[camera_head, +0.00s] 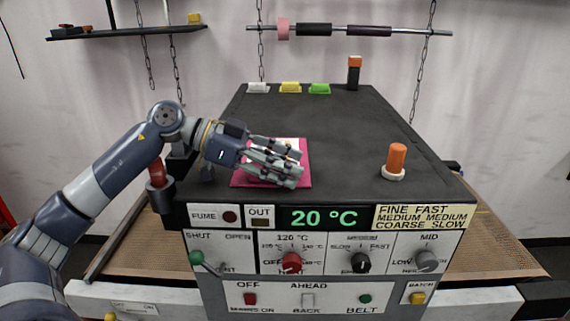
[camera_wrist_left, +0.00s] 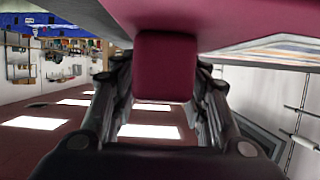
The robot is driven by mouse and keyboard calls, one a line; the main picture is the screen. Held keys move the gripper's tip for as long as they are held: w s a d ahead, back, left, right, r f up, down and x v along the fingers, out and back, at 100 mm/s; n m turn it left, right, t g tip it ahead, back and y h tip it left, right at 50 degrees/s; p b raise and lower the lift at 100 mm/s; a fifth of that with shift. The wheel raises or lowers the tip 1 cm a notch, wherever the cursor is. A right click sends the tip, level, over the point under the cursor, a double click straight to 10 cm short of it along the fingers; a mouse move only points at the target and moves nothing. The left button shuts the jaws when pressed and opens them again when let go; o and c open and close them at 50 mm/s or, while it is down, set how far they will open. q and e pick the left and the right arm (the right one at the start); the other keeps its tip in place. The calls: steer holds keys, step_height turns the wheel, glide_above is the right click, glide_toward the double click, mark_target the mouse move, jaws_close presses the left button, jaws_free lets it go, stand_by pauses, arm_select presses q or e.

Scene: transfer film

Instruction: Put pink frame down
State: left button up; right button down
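The pink frame (camera_head: 304,158) is at the left front part of the dark machine top in the head view, with a pale sheet inside its border. My left gripper (camera_head: 290,177) reaches over it from the left and covers much of it. In the left wrist view a pink block (camera_wrist_left: 166,68) of the frame sits between the two fingers, which close on its sides. The frame's flat part spreads across the top of that view. I cannot tell whether the frame touches the machine top. My right gripper is not in view.
The machine top (camera_head: 345,130) is clear around the frame. An orange-handled knob (camera_head: 397,160) stands at its right, another orange-capped post (camera_head: 354,72) at the back. White, yellow (camera_head: 290,87) and green blocks line the back edge. A bar (camera_head: 350,30) hangs behind.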

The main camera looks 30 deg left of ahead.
mark_target(254, 163)
arm_select(q)
steer(key=shift+r, duration=0.3)
steer(key=shift+s+a+f, duration=0.1)
steer(key=shift+a+f, duration=0.05)
steer(key=shift+a, duration=0.1)
steer(key=b+v, duration=0.4)
steer(key=v, duration=0.2)
steer(key=shift+s+a+r, duration=0.3)
steer(key=shift+a+r, duration=0.05)
